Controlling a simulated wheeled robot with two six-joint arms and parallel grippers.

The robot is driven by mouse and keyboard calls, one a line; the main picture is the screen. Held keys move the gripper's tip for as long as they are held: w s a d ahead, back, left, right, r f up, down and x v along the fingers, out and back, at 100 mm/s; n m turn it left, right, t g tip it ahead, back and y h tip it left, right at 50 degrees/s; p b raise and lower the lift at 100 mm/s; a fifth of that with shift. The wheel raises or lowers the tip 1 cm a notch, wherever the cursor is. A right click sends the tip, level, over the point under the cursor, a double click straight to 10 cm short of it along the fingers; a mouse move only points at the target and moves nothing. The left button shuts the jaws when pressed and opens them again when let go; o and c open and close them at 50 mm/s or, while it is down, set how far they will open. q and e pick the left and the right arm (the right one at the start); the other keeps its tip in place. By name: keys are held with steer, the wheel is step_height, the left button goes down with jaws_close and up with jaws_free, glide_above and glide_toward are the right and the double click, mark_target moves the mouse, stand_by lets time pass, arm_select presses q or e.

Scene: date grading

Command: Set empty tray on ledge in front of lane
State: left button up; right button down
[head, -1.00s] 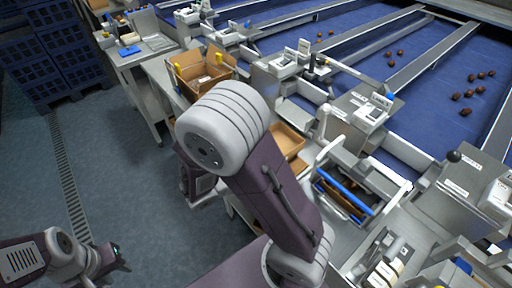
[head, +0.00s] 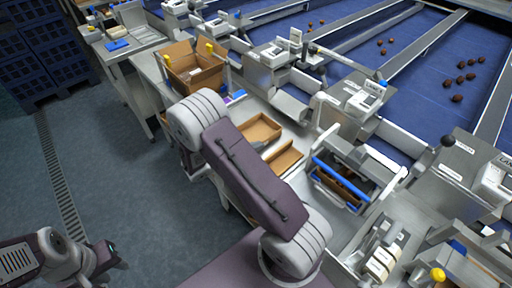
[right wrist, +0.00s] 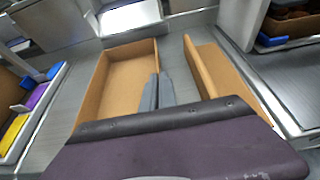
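Two empty brown cardboard trays lie on the grey bench beside my right arm: a wider one (head: 262,131) and a narrower one (head: 290,154) to its right. In the right wrist view the wider tray (right wrist: 95,88) is left and the narrower one (right wrist: 205,72) right. The fingers of my right gripper (right wrist: 160,88) are close together at the wider tray's right wall; whether they grip it is unclear. My arm hides this gripper in the head view. A metal ledge (head: 291,108) runs before the blue lanes. My left gripper (head: 108,252) hangs over the floor, far from the trays.
An open carton (head: 195,72) stands on the bench beyond the trays. Labelled machine boxes (head: 352,103) line the lanes, where dates (head: 457,98) lie. Blue crates (head: 45,50) stand at far left.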

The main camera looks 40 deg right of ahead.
steer(key=shift+w+f, duration=0.15)
steer(key=shift+f, duration=0.05)
steer(key=c, duration=2.1)
jaws_free()
steer(key=shift+f, duration=0.2)
steer(key=o, duration=0.4)
